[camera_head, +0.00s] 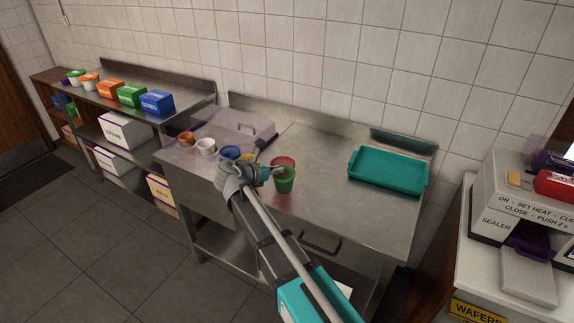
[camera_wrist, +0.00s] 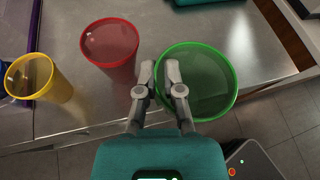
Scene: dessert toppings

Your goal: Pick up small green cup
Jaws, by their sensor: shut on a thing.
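The green cup (camera_head: 285,183) is upright at the front of the steel counter, just in front of the red cup. In the wrist view the green cup (camera_wrist: 215,85) opens toward the camera and looks empty. My gripper (camera_wrist: 161,72) is shut on its left wall, one finger inside the rim and one outside. My gripper also shows in the head view (camera_head: 273,171), left of the cup. The cup overlaps the counter's front edge in the wrist view. I cannot tell whether its base touches the counter.
The red cup (camera_wrist: 112,45) stands close left of my gripper, with a yellow cup (camera_wrist: 40,78) farther left. Blue (camera_head: 230,153), white (camera_head: 206,146) and orange (camera_head: 186,138) cups stand along the left. A teal tray (camera_head: 357,182) lies right. The counter between is clear.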

